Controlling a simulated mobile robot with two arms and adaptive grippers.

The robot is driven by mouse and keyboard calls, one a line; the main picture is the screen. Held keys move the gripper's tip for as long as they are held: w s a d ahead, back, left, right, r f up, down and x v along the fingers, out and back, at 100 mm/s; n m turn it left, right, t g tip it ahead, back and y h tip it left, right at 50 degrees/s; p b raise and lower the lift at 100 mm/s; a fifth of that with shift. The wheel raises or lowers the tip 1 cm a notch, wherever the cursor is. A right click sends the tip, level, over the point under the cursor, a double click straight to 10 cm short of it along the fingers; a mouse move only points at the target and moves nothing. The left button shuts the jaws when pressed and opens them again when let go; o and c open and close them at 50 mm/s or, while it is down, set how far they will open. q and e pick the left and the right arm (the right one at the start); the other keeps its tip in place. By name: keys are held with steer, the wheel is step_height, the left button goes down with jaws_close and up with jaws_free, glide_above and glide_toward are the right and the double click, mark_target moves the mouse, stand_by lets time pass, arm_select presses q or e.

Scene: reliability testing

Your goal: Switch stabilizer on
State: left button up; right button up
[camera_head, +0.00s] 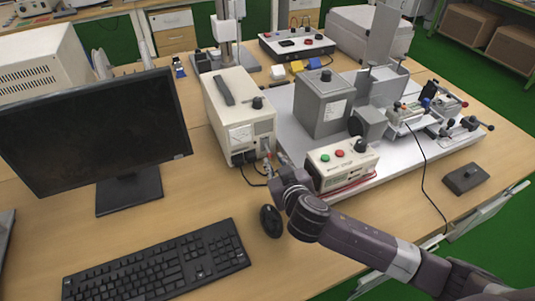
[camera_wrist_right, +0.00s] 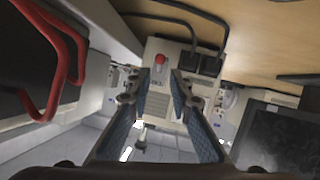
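The stabilizer appears to be the cream box (camera_head: 239,112) with a dark top handle, a black knob and a front meter, standing on the desk left of the test rig. Its lower front, partly hidden by my gripper, faces the right wrist view (camera_wrist_right: 158,105). There a small red switch or knob (camera_wrist_right: 160,59) shows on the panel, just beyond the gap between my fingertips. My right gripper (camera_head: 270,163) is at the lower right of the box's front. In the right wrist view, its fingers (camera_wrist_right: 159,88) are apart with nothing between them. My left gripper is out of view.
A control box (camera_head: 342,163) with green and red buttons stands right of my gripper, with red cables (camera_wrist_right: 65,55) close by. A mouse (camera_head: 271,221), keyboard (camera_head: 158,264) and monitor (camera_head: 95,130) occupy the left and front of the desk. Black cables run below the stabilizer's panel.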

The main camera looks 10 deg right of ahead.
mark_target(268, 151)
steer(key=shift+x, duration=3.65)
steer(key=shift+c, duration=0.3)
jaws_close()
